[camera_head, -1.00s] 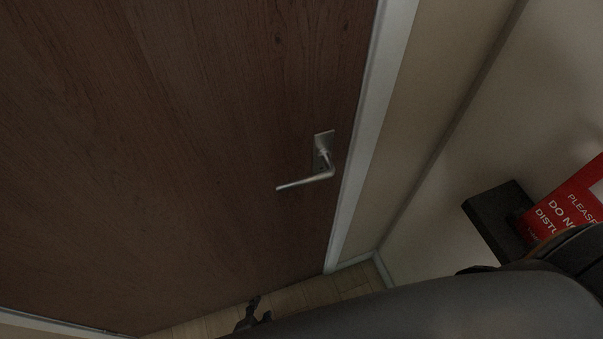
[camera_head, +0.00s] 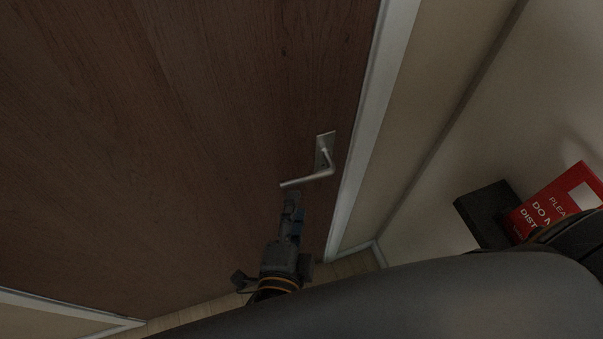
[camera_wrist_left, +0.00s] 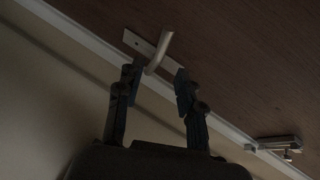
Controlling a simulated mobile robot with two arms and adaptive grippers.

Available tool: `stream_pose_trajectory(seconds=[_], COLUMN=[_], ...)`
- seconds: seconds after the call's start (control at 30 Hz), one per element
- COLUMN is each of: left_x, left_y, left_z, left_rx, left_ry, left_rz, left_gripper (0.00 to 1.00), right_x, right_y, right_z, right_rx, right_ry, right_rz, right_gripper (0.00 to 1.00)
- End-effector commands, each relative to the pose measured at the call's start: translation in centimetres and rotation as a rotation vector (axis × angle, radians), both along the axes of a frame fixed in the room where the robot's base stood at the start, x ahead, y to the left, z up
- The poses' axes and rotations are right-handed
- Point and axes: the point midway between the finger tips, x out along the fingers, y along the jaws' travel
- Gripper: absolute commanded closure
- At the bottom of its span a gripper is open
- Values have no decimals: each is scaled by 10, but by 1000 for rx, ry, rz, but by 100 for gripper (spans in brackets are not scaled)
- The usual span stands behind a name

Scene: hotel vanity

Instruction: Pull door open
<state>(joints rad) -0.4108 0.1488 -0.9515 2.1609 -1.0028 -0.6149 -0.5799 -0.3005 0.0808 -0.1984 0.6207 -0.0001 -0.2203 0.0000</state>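The dark brown wood door (camera_head: 180,130) fills the left of the head view. Its right edge lies along the white frame with no visible gap. The silver lever handle (camera_head: 308,180) sits on a small plate near that edge. My left gripper (camera_head: 292,200) is just below the lever's free end in the head view. In the left wrist view its two fingers (camera_wrist_left: 157,80) are apart, and the lever (camera_wrist_left: 161,52) appears between the tips. I cannot tell whether they touch it. My right gripper is not in view.
The white door frame (camera_head: 372,120) and a beige wall are right of the door. A silver fitting (camera_wrist_left: 278,146) shows in the left wrist view. My grey arm covers the lower right.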

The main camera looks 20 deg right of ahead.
Motion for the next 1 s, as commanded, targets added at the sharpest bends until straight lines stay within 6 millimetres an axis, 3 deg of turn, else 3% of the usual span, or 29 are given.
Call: stream_pose_trajectory(seconds=[0.2, 0.4, 0.83, 1.0], left_x=[42, 66, 74, 74], left_y=[-21, -33, -37, -37], left_z=[-8, -16, -20, -20], left_rx=[1, -1, -1, -1], left_ry=[-1, 1, 2, 2], left_rz=[1, 1, 0, 0], left_gripper=[63, 63, 63, 95], right_x=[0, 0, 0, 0], right_y=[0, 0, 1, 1], right_z=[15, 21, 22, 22], right_rx=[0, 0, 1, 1], right_ry=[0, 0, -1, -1], right_rz=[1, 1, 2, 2], right_gripper=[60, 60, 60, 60])
